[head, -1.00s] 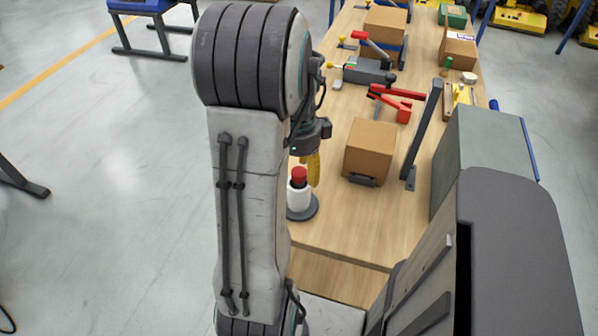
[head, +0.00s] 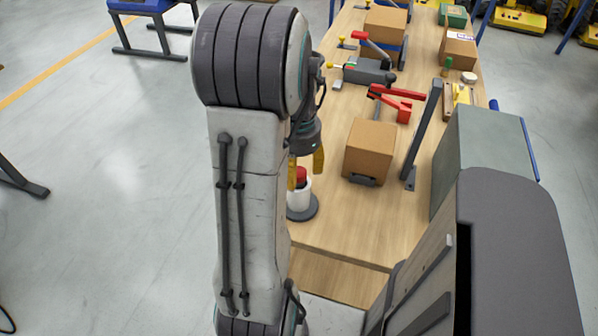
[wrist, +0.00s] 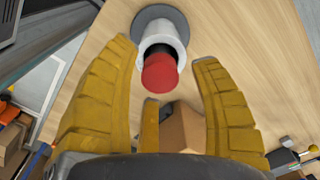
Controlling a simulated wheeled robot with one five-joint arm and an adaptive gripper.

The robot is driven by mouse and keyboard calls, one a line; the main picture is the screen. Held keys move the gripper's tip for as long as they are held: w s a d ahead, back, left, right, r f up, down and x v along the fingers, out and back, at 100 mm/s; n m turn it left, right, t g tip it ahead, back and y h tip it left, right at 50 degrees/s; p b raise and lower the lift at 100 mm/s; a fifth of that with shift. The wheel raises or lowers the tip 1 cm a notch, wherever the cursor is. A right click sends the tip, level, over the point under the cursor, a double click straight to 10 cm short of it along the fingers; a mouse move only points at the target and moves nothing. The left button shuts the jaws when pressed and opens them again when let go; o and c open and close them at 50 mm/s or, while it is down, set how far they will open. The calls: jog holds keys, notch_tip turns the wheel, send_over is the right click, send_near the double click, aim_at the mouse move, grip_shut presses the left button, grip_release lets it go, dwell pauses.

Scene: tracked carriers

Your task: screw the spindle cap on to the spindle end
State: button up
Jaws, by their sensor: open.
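The red spindle cap (wrist: 160,73) sits on top of a dark spindle end (wrist: 158,49). The dark part stands up from a white cylinder (wrist: 163,27) on a round grey base (head: 311,210). In the head view the cap (head: 301,175) is partly hidden behind a yellow finger. My gripper (wrist: 163,62) is open, with its yellow fingers spread around the cap in the wrist view. I see a gap between the fingers and the cap there. How far the cap is screwed down cannot be told.
The base stands on a wooden bench (head: 340,225) near its front left edge. A cardboard box (head: 370,148) stands to the right of my gripper.

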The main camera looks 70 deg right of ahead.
jog(key=n, duration=0.6)
jog(key=shift+n, duration=0.3)
jog(key=shift+o, duration=0.2)
jog(key=c, duration=1.2)
jog(key=m, duration=0.5)
grip_shut()
jog(key=m, duration=0.4)
jog(key=shift+m, duration=0.3)
jog(key=shift+m, duration=0.6)
jog(key=m, duration=0.5)
jog(key=shift+m, duration=0.3)
jog(key=m, duration=0.3)
